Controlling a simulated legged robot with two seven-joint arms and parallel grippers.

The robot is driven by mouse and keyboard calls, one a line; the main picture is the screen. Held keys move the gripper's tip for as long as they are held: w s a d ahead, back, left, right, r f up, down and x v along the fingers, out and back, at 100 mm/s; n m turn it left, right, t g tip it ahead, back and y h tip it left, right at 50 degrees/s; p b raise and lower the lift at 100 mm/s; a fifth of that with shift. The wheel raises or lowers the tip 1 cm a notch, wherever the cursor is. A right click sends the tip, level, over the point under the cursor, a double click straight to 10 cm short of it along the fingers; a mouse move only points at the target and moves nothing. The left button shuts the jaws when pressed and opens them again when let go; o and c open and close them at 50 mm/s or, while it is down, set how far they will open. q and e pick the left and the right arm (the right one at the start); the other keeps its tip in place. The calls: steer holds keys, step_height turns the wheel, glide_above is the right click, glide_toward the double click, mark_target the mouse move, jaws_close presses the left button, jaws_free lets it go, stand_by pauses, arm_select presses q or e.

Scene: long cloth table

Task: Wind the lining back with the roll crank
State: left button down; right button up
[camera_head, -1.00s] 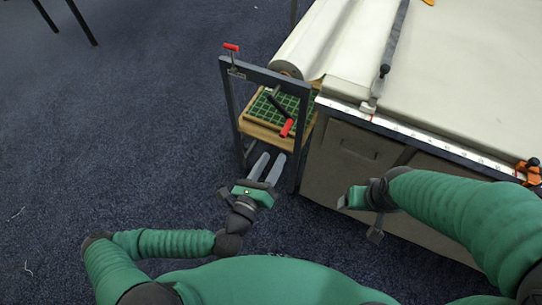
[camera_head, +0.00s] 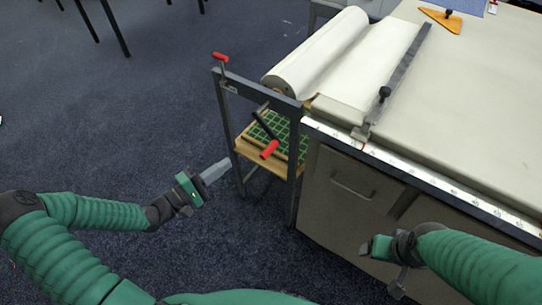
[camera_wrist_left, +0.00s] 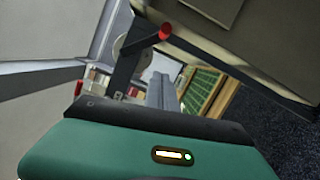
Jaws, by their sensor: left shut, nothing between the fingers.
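The roll crank (camera_head: 263,124) has a dark arm and a red grip (camera_head: 270,149), hanging on the frame's near side below the end of the white lining roll (camera_head: 318,50). Lining runs from the roll onto the table. My left gripper (camera_head: 228,164) is shut and empty, left of and a little below the red grip, apart from it. In the left wrist view, a red grip (camera_wrist_left: 165,31) shows beyond the closed fingers (camera_wrist_left: 161,92). My right gripper (camera_head: 368,247) is low in front of the cabinet; its jaws are unclear.
A dark metal frame (camera_head: 231,125) with a second red handle (camera_head: 220,57) on top stands at the table's end. A wooden shelf with a green grid (camera_head: 283,128) sits inside it. A bar (camera_head: 400,80) lies across the lining. Open carpet is at left.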

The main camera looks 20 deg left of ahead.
mark_target(264, 153)
arm_select(q)
steer(key=b+x, duration=0.2)
steer(key=x, duration=0.7)
steer(key=d+r+n+p, duration=0.1)
steer(key=d, duration=0.1)
steer(key=s+d+r+n+t+p, duration=0.1)
steer(key=d+n, duration=0.1)
steer(key=s+d+r+n+p, duration=0.1)
steer(key=d+n, duration=0.1)
steer(key=shift+d+r+t+p, duration=0.2)
steer(key=shift+r+t+p, duration=0.1)
steer(key=shift+r+p, duration=0.1)
steer(key=shift+s+d+r+n+t+y+p, duration=0.15)
steer(key=shift+r+n+p, duration=0.2)
steer(key=shift+n, duration=0.55)
steer(key=shift+w+d+r+n+t+y+p, duration=0.15)
steer(key=shift+r+n, duration=0.25)
steer(key=shift+n, duration=0.5)
arm_select(e)
steer(key=shift+a+r, duration=0.4)
steer(key=shift+r, duration=0.4)
steer(key=shift+a+r, duration=0.35)
steer(key=shift+r, duration=0.45)
arm_select(q)
steer(key=shift+s, duration=0.1)
